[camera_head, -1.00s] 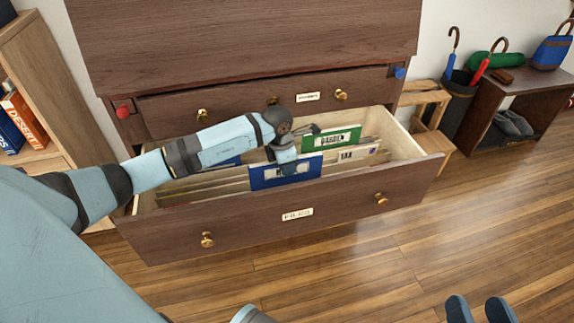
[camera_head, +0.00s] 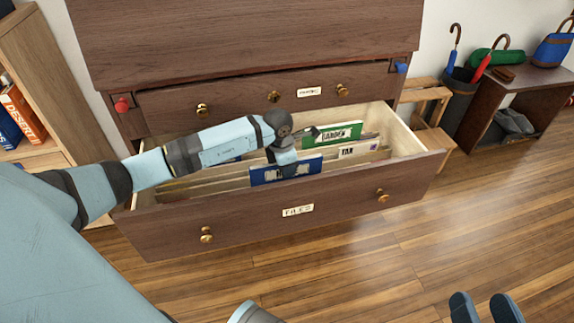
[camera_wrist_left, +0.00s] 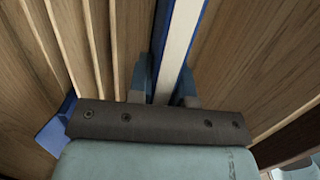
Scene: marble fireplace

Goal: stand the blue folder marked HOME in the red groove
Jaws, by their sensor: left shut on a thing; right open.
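A blue folder (camera_head: 287,174) with a white label is in my left gripper (camera_head: 284,158), upright inside the open drawer marked FILES, just behind its front panel (camera_head: 255,219). The lettering on its label is too small to read surely. In the left wrist view the blue folder (camera_wrist_left: 178,48) with its pale filling stands between the fingers of my left gripper (camera_wrist_left: 175,88), which is shut on it. The folder's lower edge is hidden behind the drawer front. I see no red groove; the drawer floor is hidden. My right gripper (camera_head: 486,308) is open and empty at the lower right.
A green folder (camera_head: 333,132) marked GARDEN and a pale folder (camera_head: 357,149) marked TAX stand in the drawer to the right. Wooden dividers (camera_head: 190,187) run across it. Another blue piece (camera_wrist_left: 55,128) shows left of the gripper. A closed drawer (camera_head: 240,101) is above.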

